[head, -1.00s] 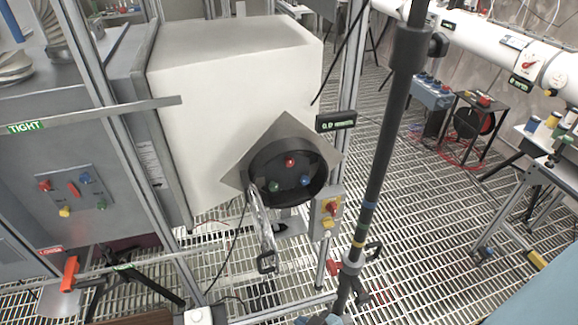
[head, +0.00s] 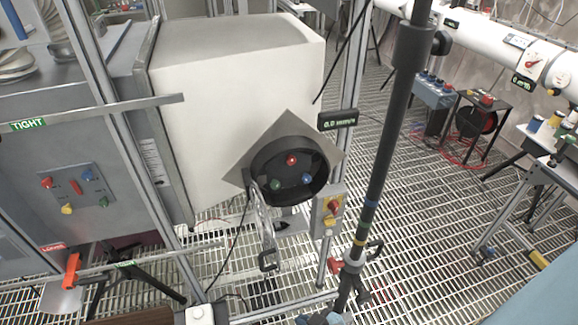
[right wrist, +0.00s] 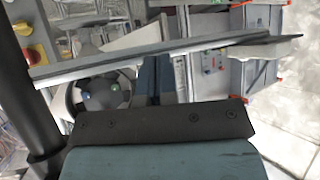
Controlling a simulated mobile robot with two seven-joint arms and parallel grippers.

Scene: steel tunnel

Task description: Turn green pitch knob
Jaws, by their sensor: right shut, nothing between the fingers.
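The green knob (right wrist: 114,87) and the blue knob (right wrist: 87,96) also show in the right wrist view. The dark body of my right gripper (right wrist: 162,127) crosses the bottom there. My left gripper is not in view.
A black pole (head: 378,165) stands right of the housing. A box with red and yellow switches (head: 327,212) sits just below the housing. A left panel (head: 85,188) carries other coloured knobs. A metal bar (right wrist: 150,58) crosses the right wrist view.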

